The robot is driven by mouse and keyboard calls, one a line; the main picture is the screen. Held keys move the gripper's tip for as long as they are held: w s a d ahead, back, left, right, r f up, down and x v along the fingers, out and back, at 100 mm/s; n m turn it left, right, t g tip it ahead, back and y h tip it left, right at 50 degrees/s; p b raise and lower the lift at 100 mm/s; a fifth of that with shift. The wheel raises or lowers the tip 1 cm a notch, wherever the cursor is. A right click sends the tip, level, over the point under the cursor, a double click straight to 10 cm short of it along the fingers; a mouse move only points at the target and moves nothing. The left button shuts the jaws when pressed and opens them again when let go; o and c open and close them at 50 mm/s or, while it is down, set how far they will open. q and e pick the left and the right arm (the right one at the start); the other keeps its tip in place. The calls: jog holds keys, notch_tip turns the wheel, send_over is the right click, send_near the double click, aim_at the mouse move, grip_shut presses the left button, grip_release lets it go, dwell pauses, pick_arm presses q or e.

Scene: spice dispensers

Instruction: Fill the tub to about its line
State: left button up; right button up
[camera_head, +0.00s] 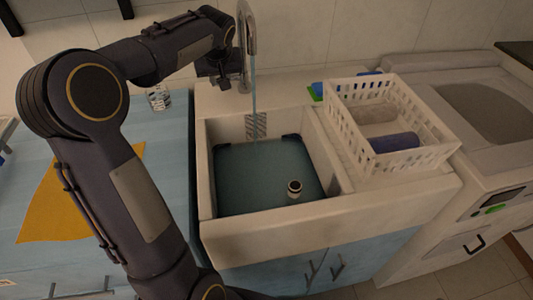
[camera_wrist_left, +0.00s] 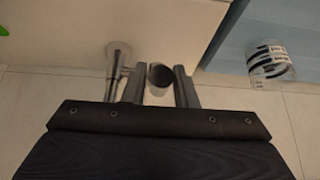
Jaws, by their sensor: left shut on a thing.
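The tub is a cream sink basin (camera_head: 330,205) in the head view. Teal water (camera_head: 245,180) covers its floor; no fill line is clearly readable. A grey hatched patch (camera_head: 256,125) shows on its back wall. A thin stream (camera_head: 254,92) falls from the curved faucet (camera_head: 250,40). A small white cylinder with a dark top (camera_head: 294,188) shows in the basin's front part. My left gripper (camera_head: 222,84) is beside the faucet's base. In the left wrist view its fingers (camera_wrist_left: 158,88) are shut on a dark round tap knob (camera_wrist_left: 160,74). My right gripper is not in view.
A white basket (camera_head: 437,158) with rolled cloths stands right of the basin. A patterned glass (camera_head: 158,97) stands on the blue counter at left, with an orange cloth (camera_head: 45,215) nearer. A washing machine (camera_head: 480,185) is at right.

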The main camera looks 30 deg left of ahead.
pick_arm(q)
jog(key=shift+s+d+f, duration=0.1)
jog(key=shift+s+f, duration=0.05)
jog(key=shift+f, duration=0.2)
jog(key=shift+s+d+f+b, duration=0.15)
jog(key=shift+s+f+b, duration=0.05)
jog(key=shift+f+b, duration=0.55)
jog(key=shift+r, duration=0.1)
jog(key=o, duration=0.9)
jog(key=shift+r, duration=0.15)
jog(key=p+v, duration=0.3)
jog(key=v, duration=0.3)
jog(key=shift+r, duration=0.35)
